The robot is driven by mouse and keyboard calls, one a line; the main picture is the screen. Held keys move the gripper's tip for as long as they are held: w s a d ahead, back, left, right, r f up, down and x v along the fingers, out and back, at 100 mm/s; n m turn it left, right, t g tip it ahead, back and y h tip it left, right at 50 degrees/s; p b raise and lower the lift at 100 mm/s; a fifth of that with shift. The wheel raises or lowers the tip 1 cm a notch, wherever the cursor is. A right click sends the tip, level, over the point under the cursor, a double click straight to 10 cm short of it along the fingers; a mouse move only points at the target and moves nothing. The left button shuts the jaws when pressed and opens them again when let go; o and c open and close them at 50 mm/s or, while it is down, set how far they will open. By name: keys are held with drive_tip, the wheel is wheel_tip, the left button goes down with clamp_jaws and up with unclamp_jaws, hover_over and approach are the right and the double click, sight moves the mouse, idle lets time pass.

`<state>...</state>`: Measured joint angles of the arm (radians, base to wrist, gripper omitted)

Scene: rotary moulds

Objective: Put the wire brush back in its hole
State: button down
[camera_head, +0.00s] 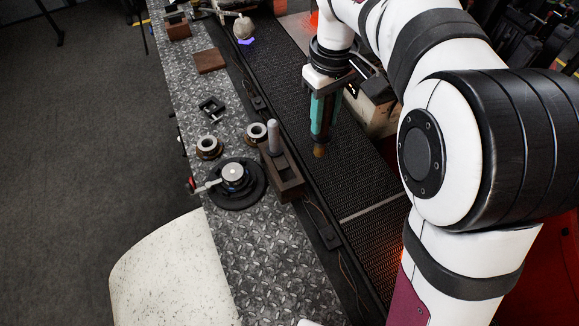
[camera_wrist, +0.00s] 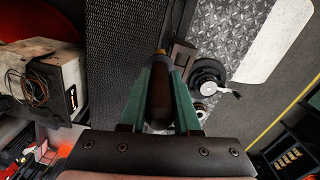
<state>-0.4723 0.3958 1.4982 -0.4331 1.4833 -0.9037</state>
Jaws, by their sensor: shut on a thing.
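My gripper (camera_head: 320,132) hangs over the dark conveyor belt, with its teal fingers pointing down. It is shut on the wire brush (camera_head: 320,152), whose brown tip shows below the fingers. In the wrist view, the brush's dark handle (camera_wrist: 159,95) lies between the two teal fingers of my gripper (camera_wrist: 162,66). A brown holder box (camera_head: 287,186) stands on the metal plate, left of and nearer than the brush. A grey rounded cylinder stands upright in its far part (camera_head: 274,138). The near part looks open and empty. The holder also shows beyond the fingers in the wrist view (camera_wrist: 180,57).
A black round turntable (camera_head: 236,183) with a lever stands left of the holder. Two ring-shaped parts (camera_head: 208,147) (camera_head: 256,132) and a small black clamp (camera_head: 211,106) are close by. A light box (camera_head: 376,112) stands right of my gripper. The near belt (camera_head: 360,185) is clear.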

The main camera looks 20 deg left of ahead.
drive_tip(key=s+a+f+n, duration=0.3)
drive_tip(key=a+f+n, duration=0.1)
drive_tip(key=a, duration=0.2)
wheel_tip(320, 180, down, 9)
drive_tip(key=shift+a+f, duration=0.15)
drive_tip(key=shift+f, duration=0.25)
drive_tip(key=shift+f, duration=0.15)
drive_tip(key=c, duration=0.6)
unclamp_jaws()
drive_tip(key=shift+c, duration=0.2)
